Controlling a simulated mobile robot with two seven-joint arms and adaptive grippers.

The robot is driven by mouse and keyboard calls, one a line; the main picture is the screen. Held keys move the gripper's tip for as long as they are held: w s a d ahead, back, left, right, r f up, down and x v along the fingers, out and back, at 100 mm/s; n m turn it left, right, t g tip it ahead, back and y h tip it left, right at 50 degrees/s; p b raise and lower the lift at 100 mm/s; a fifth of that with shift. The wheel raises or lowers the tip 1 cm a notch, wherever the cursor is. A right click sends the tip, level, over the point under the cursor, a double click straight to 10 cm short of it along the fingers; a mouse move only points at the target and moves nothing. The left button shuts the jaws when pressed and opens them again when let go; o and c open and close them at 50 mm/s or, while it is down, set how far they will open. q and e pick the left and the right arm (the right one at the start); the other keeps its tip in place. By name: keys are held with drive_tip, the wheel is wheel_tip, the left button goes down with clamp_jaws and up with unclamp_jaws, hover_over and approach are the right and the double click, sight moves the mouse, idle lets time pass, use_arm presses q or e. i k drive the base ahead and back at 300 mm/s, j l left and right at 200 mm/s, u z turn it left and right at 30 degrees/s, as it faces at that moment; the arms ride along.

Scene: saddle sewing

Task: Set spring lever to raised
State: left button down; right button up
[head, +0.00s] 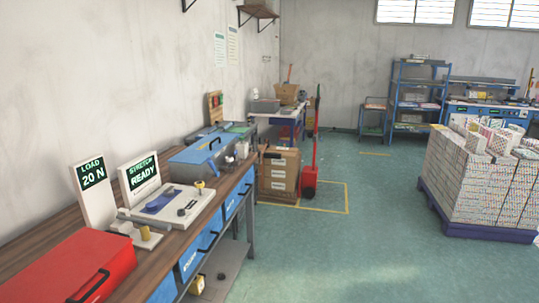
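A pale flat fixture (172,207) lies on the wooden bench at the left, with a dark blue piece on top and a small yellow knob (200,185) at its far right corner. A smaller white block with a tan cylinder (145,233) sits at its near side. Upright signs read "LOAD 20 N" (92,183) and "STRETCH READY" (140,178). I cannot tell which part is the spring lever or its position. Neither of my grippers is in view.
A red case (68,268) fills the bench's near end, and a blue toolbox (205,152) stands beyond the fixture. Cartons (278,172) and a red hand truck (309,175) stand past the bench. A loaded pallet (478,185) is at right. The green floor between is largely clear.

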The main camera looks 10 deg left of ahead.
sight(141, 223)
drive_tip(key=u, duration=1.45)
